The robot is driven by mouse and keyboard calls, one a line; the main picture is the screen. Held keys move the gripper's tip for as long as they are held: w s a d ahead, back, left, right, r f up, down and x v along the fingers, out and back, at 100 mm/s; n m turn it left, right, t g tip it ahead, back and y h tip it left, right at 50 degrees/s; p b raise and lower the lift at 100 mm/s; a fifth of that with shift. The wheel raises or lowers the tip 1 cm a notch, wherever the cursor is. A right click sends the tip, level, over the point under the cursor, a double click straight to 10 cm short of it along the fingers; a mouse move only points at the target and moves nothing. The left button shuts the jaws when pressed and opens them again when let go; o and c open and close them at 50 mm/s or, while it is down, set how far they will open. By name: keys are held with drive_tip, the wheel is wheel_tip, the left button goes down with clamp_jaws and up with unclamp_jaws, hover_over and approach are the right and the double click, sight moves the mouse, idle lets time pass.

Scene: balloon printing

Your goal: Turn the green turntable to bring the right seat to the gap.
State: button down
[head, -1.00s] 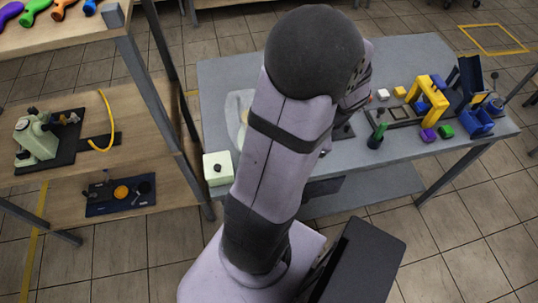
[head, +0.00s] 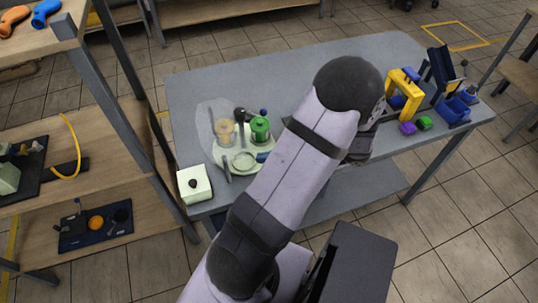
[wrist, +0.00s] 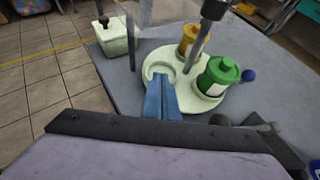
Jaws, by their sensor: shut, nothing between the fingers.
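The pale green turntable (head: 233,167) lies at the left part of the grey table and also shows in the wrist view (wrist: 214,100). It bears a green lidded jar (wrist: 215,77), an amber jar (wrist: 188,40) and an empty ring-shaped seat (wrist: 158,69). The two jars also show in the head view, green (head: 260,130) and amber (head: 224,133). My gripper (wrist: 161,82) has blue fingers, shut and empty, with the tips by the open seat's near edge. I cannot tell whether they touch the turntable. In the head view my arm hides part of the table.
A pale box with a black knob (head: 194,184) stands left of the turntable at the table's edge. Dark posts (wrist: 130,42) rise near the turntable. A yellow frame (head: 403,94), purple and green blocks and blue parts stand at the right. The table's back is clear.

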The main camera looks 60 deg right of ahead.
sight(238, 165)
drive_tip(key=p+x, duration=0.1)
drive_tip(key=x, duration=0.6)
drive_tip(key=shift+w+a+f, duration=0.1)
drive_tip(key=shift+w, duration=0.1)
drive_tip(key=shift+w+a, duration=0.3)
drive_tip(key=shift+w, duration=0.35)
drive_tip(key=shift+w+a, duration=0.3)
drive_tip(key=shift+w, duration=0.35)
drive_tip(key=shift+s+a, duration=0.1)
